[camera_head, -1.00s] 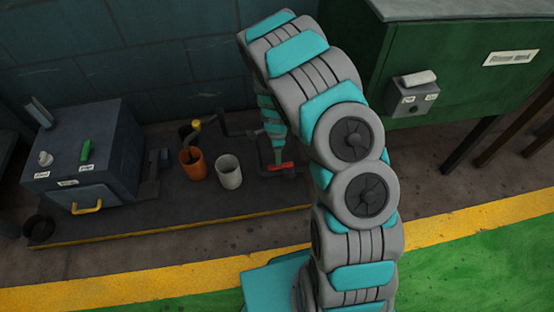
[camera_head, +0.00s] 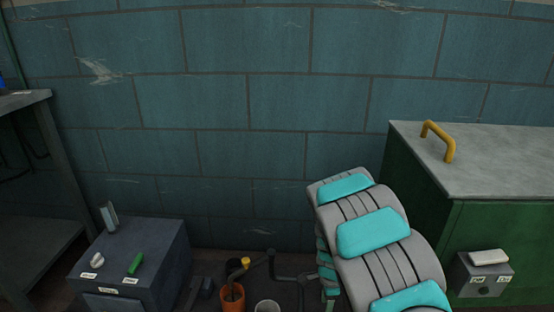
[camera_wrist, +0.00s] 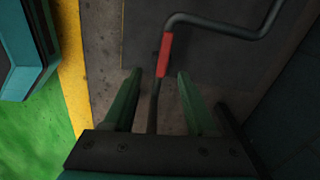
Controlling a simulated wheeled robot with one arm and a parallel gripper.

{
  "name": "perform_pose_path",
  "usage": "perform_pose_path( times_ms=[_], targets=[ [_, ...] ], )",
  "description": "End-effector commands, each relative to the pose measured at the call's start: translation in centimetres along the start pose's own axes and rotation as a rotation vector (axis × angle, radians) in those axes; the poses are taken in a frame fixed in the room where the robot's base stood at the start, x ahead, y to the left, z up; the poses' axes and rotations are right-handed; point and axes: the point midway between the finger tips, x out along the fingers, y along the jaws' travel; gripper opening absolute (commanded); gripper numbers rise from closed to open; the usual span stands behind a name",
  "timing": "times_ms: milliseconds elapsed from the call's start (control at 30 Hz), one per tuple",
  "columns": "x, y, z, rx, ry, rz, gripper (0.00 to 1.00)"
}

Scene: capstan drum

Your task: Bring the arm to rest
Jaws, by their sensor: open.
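My gripper (camera_wrist: 159,76) shows in the wrist view with its two green fingers apart and nothing held between them. A grey bent crank rod (camera_wrist: 213,27) with a red sleeve (camera_wrist: 165,54) lies just beyond the fingertips, roughly in line with the gap. I cannot tell how far below the fingers it is. In the head view my arm (camera_head: 375,235) rises from the bottom right and bends over. It hides my gripper there.
A green cabinet (camera_head: 420,190) with a yellow handle (camera_head: 438,141) stands right of my arm. A grey box (camera_head: 165,250), an orange cup (camera_head: 232,300) and a white cup (camera_head: 267,306) are at lower left. A bench (camera_head: 40,96) is at far left. The blue block wall (camera_head: 245,90) is behind.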

Motion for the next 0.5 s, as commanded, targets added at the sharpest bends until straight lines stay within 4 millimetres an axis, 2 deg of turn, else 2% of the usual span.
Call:
perform_pose_path(
  times_ms=[33,200,500],
  targets=[
    [-2.0,0.4,0.0,-0.042,-0.001,-0.006,0.57],
    [-7.6,3.0,0.2,-0.217,-0.015,0.006,0.57],
    [-16.1,9.4,1.1,-0.539,-0.051,0.029,0.57]
  ],
)
